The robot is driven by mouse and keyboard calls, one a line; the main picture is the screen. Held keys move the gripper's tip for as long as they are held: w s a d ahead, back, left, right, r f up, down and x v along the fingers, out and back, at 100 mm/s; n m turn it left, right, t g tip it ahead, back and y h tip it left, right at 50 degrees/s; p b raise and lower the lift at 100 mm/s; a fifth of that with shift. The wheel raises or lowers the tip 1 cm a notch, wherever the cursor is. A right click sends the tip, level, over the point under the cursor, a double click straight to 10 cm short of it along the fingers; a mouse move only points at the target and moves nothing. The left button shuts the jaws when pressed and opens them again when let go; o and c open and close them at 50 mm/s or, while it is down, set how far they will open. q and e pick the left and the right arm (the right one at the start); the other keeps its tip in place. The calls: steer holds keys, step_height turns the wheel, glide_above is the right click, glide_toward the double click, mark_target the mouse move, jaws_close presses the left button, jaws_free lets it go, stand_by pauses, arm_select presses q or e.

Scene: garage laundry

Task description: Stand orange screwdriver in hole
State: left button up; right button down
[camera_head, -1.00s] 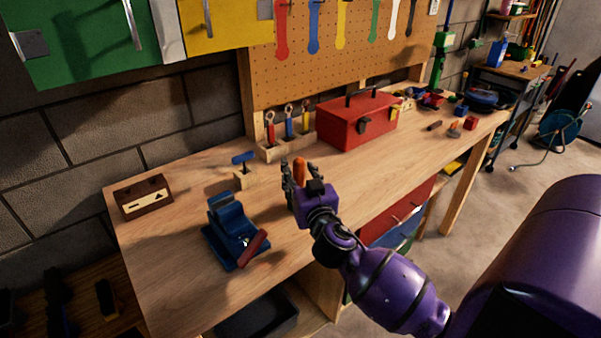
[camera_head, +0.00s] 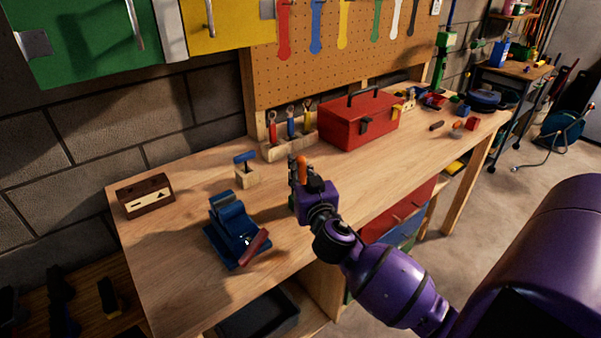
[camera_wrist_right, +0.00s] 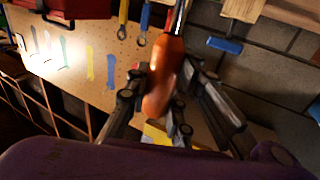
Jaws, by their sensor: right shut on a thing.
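The orange screwdriver (camera_head: 302,167) is in my right gripper (camera_head: 302,178), which is shut on its handle above the middle of the workbench. In the right wrist view the orange handle (camera_wrist_right: 165,75) lies between the two fingers (camera_wrist_right: 160,98), with the metal shaft running off the top edge. A wooden rack (camera_head: 282,150) behind the gripper holds red-, blue- and yellow-handled tools upright. A small wooden block (camera_head: 247,180) with a blue T-handled tool (camera_head: 245,157) stands left of the gripper. I cannot make out an empty hole. My left gripper is not in view.
A blue vise (camera_head: 233,225) stands at the front left of the bench. A brown box with cut-out shapes (camera_head: 145,195) is at the far left. A red toolbox (camera_head: 358,120) stands behind and right of the gripper. The bench front right of the vise is clear.

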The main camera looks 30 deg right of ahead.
step_height(320, 180, up, 9)
steer(key=shift+r+p, duration=0.2)
steer(key=shift+p, duration=0.3)
steer(key=shift+r, duration=0.65)
steer(key=shift+r+p, duration=0.6)
steer(key=shift+p, duration=0.1)
steer(key=shift+r+p, duration=0.55)
steer(key=shift+r, duration=0.55)
arm_select(q)
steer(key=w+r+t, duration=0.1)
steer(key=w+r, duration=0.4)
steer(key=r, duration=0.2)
steer(key=shift+p, duration=0.3)
arm_select(e)
steer(key=shift+r, duration=0.85)
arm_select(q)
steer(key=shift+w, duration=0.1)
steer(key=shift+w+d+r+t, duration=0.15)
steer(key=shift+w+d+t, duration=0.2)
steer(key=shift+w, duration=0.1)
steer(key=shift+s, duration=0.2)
